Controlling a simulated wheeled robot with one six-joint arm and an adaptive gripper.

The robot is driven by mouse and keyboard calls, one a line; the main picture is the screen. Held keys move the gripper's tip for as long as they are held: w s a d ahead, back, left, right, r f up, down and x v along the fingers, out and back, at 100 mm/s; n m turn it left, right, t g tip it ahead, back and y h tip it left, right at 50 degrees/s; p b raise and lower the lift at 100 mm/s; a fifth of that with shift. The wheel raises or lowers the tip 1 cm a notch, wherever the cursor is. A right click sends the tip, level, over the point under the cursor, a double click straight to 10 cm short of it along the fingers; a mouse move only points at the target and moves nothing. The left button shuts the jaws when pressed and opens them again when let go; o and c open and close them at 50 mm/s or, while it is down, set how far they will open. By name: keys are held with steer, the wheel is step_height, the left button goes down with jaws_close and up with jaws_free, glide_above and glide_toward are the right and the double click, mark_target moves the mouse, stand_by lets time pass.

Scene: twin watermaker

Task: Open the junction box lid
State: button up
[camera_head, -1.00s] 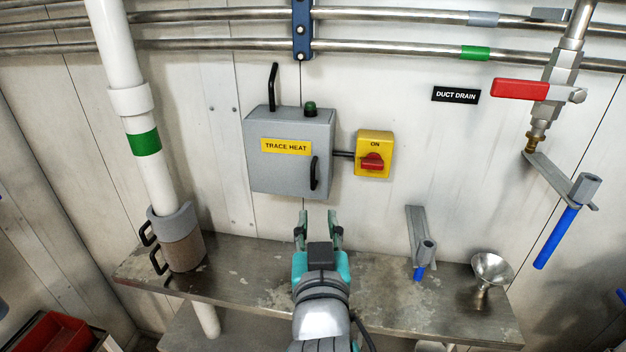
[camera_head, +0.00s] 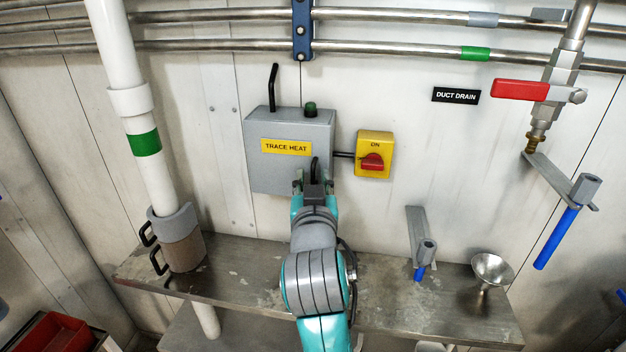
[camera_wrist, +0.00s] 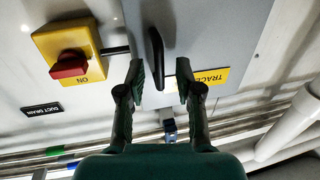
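The grey junction box (camera_head: 262,172) with a yellow TRACE HEAT label (camera_head: 286,147) is mounted on the wall, its lid shut. Its black handle (camera_head: 315,167) is at the lower right of the lid. My gripper (camera_head: 313,184) is at the handle's lower end in the head view and hides part of it. In the wrist view, my gripper (camera_wrist: 160,75) is open, with one finger on each side of the black handle (camera_wrist: 155,55). I see space between the fingers and the handle, so it is not gripped. The box (camera_wrist: 215,30) fills the top middle there.
A yellow isolator with a red knob (camera_head: 372,162) is just right of the box, joined by a dark conduit. A metal shelf (camera_head: 250,280) runs below, with a funnel (camera_head: 491,270) at right. A white pipe (camera_head: 135,105) stands left.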

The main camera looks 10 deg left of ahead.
steer(key=shift+w, duration=0.15)
steer(key=shift+c, duration=0.3)
jaws_close()
steer(key=shift+a, duration=0.1)
